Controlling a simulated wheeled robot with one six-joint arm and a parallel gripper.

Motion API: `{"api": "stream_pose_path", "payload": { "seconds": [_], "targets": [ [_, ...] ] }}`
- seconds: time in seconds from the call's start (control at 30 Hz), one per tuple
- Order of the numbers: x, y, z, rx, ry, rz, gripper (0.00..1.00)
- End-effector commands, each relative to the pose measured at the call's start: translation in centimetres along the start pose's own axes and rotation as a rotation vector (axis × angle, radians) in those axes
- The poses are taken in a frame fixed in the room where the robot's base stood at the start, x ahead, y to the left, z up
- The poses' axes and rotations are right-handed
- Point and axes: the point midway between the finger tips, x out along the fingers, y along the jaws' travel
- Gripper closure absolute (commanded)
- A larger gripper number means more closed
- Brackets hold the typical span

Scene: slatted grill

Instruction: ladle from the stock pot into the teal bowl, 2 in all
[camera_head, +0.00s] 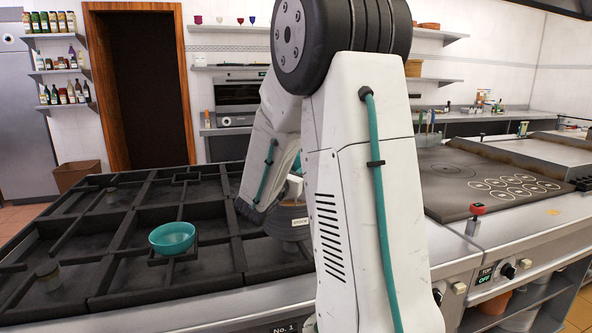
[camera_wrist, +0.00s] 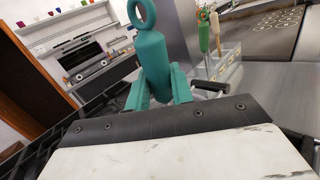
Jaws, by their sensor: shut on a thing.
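The teal bowl (camera_head: 172,238) sits upright on the black slatted grate at the left in the head view. I see no clear contents in it. A grey rounded pot (camera_head: 288,222), likely the stock pot, stands to its right, mostly hidden behind my arm. In the wrist view my gripper (camera_wrist: 157,88) has its teal fingers closed around a thick teal handle with a ring at its top, the ladle (camera_wrist: 151,55). The ladle's lower part and cup are hidden, so I cannot tell whether it is in the pot or holds anything.
The black grate (camera_head: 100,225) has free room around the bowl. A flat hotplate (camera_head: 465,180) lies right of my arm. A red-topped item (camera_head: 476,210) stands on the counter's front.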

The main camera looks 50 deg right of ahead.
Motion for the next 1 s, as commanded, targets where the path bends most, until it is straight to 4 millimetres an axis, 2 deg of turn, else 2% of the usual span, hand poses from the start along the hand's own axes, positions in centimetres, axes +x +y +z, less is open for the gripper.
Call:
{"api": "stream_pose_path", "payload": {
  "seconds": [1.0],
  "targets": [
    [0.6,0.8,5.0,0.002,-0.002,0.000,1.00]
  ]
}}
